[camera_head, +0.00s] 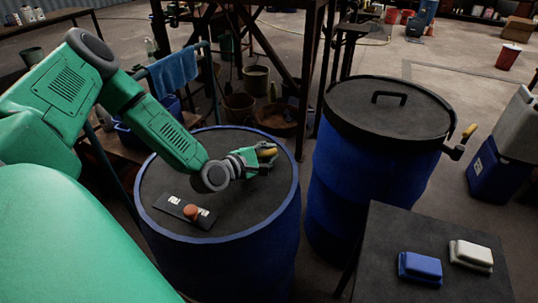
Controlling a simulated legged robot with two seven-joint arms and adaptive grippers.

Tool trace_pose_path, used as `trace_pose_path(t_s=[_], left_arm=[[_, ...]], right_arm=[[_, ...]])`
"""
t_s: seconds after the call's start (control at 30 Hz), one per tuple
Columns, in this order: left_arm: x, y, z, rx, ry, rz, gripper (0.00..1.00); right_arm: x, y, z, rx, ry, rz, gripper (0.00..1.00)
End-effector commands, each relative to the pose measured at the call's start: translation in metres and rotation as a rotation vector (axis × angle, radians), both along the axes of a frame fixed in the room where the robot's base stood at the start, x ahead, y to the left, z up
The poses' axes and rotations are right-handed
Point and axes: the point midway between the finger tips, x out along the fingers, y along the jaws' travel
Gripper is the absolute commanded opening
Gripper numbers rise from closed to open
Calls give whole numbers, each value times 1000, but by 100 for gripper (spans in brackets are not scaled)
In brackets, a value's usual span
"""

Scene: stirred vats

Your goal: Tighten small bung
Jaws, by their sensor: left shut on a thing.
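The near blue vat (270,255) has a dark flat top. My left gripper (266,156) is over the far right part of this top, shut on a small yellow piece (267,152). The fingers hide much of the piece, so I cannot tell whether it is the small bung or how it sits. A brown-orange round knob or bung (191,212) stands on a dark plate (172,205) with white labels, on the same top nearer to me. My right gripper is not in view.
A second blue vat (350,190) with a black handled lid stands to the right, with a yellow-handled fitting (467,133) at its side. A dark table (395,225) at the lower right bears a blue block (420,267) and a white block (471,255). A metal frame stands behind.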

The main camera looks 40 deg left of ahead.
Motion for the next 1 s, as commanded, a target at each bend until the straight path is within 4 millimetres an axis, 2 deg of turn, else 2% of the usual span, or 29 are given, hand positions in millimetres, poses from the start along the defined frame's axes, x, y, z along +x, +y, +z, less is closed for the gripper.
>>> trace_pose_path(t_s=[0.2,0.4,0.7,1.0], left_arm=[[-1,-1,-5,3,2,-201,0],[-2,-5,-4,6,8,-391,0],[-5,-9,-3,9,12,-652,0],[-8,-11,-3,5,9,-820,0]], right_arm=[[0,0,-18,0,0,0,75],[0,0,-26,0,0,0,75],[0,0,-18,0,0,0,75],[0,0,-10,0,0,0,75]])
